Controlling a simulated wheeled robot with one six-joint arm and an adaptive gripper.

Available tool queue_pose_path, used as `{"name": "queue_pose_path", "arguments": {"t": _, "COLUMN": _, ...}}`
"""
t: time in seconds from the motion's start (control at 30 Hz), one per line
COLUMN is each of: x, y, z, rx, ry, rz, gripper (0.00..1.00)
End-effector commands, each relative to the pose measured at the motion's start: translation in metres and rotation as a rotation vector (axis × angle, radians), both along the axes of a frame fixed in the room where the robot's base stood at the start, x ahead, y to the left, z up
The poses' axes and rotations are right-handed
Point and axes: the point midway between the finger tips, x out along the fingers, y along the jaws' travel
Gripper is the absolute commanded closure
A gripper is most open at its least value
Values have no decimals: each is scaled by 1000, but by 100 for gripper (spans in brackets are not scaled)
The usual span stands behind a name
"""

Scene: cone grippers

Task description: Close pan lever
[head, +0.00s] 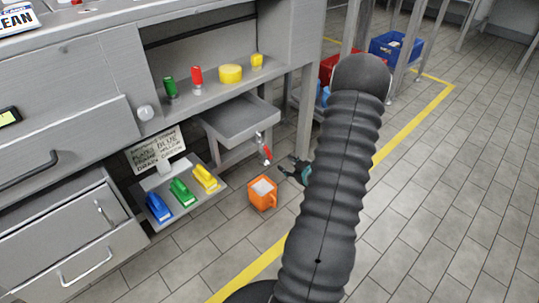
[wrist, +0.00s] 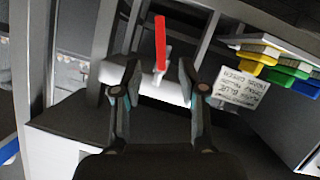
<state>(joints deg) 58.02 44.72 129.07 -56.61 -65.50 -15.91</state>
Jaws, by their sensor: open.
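The grey pan (head: 240,119) juts out below the shelf in the head view. A valve with a red lever (head: 266,153) hangs under its right side. The lever also shows in the wrist view (wrist: 160,42), long and narrow, upright in the picture just beyond the fingertips. A pale cylindrical part (wrist: 172,90) shows behind and between the fingers. My gripper (head: 299,170) is just right of the lever in the head view, partly hidden by my arm. In the wrist view my gripper (wrist: 160,80) is open, with nothing clearly held and the lever roughly centred between its fingers.
An orange bucket (head: 262,193) stands on the floor below the valve. A low shelf holds blue (head: 158,207), green (head: 182,191) and yellow (head: 206,178) items beside a sign (head: 155,149). A cabinet leg (head: 305,115) is close to my gripper. Open floor lies to the right.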

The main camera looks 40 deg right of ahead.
Motion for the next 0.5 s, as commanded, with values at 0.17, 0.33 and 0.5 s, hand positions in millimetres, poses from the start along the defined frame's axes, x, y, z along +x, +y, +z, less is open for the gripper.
{"name": "queue_pose_path", "arguments": {"t": 0.17, "x": 29, "y": 0, "z": -12, "rx": -1, "ry": 1, "rz": 5, "gripper": 58}}
{"name": "queue_pose_path", "arguments": {"t": 0.33, "x": 59, "y": -2, "z": -23, "rx": -1, "ry": 1, "rz": 3, "gripper": 58}}
{"name": "queue_pose_path", "arguments": {"t": 0.5, "x": 87, "y": -4, "z": -34, "rx": -2, "ry": 1, "rz": 3, "gripper": 58}}
